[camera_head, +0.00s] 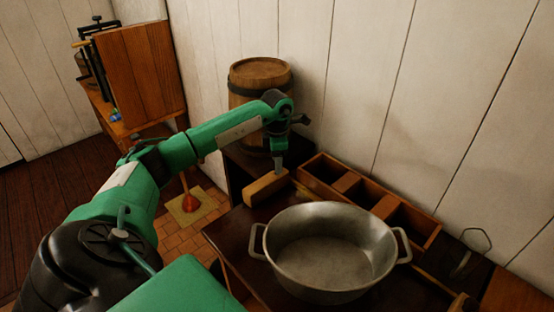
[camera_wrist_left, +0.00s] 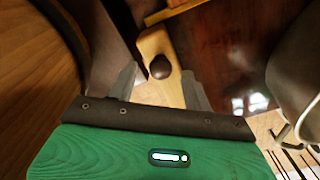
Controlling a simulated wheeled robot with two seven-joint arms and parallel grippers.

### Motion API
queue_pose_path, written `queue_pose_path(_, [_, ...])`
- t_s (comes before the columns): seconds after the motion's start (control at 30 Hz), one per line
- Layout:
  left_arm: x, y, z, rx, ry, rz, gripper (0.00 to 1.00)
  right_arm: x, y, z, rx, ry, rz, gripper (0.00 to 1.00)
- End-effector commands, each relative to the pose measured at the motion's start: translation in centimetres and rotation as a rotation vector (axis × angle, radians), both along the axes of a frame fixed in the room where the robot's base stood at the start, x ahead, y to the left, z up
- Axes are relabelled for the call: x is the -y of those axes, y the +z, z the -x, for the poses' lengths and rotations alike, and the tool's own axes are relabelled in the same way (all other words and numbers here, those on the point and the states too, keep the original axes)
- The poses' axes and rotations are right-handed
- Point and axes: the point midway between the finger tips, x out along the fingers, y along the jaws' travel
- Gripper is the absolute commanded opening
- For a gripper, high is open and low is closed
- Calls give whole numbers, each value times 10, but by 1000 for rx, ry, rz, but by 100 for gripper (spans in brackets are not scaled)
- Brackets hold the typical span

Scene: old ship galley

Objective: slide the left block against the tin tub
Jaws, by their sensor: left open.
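A pale wooden block (camera_head: 263,188) lies on the dark table, to the left of the tin tub (camera_head: 330,252) and apart from it. The tub is a round grey metal basin with two side handles; its rim shows at the right in the left wrist view (camera_wrist_left: 297,62). My left gripper (camera_head: 279,166) points down at the block's far end. In the left wrist view, its open fingers (camera_wrist_left: 160,74) stand on either side of the block (camera_wrist_left: 153,42) and its dark round knob (camera_wrist_left: 160,67). I cannot tell whether they touch it. My right gripper is out of view.
A wooden compartment tray (camera_head: 346,181) lies behind the block and tub, along the wall. A barrel (camera_head: 260,75) stands behind my left gripper. A wire handle (camera_head: 476,242) rises at the right. A strip of dark tabletop (camera_head: 238,226) is clear between block and tub.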

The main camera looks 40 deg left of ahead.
Motion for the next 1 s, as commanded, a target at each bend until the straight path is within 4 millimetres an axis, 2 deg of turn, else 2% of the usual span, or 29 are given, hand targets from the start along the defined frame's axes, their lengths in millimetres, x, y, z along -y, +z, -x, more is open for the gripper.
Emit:
queue_pose_path(0.13, [0,-8,0,-1,1,1,50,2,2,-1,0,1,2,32])
queue_pose_path(0.4, [0,-9,0,0,0,0,50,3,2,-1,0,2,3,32])
queue_pose_path(0.67, [0,-9,0,0,0,0,0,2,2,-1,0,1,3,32])
queue_pose_path(0.87, [3,-9,0,1,-1,1,0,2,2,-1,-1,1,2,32])
queue_pose_path(1.0, [18,-8,1,2,-4,1,0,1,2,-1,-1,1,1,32])
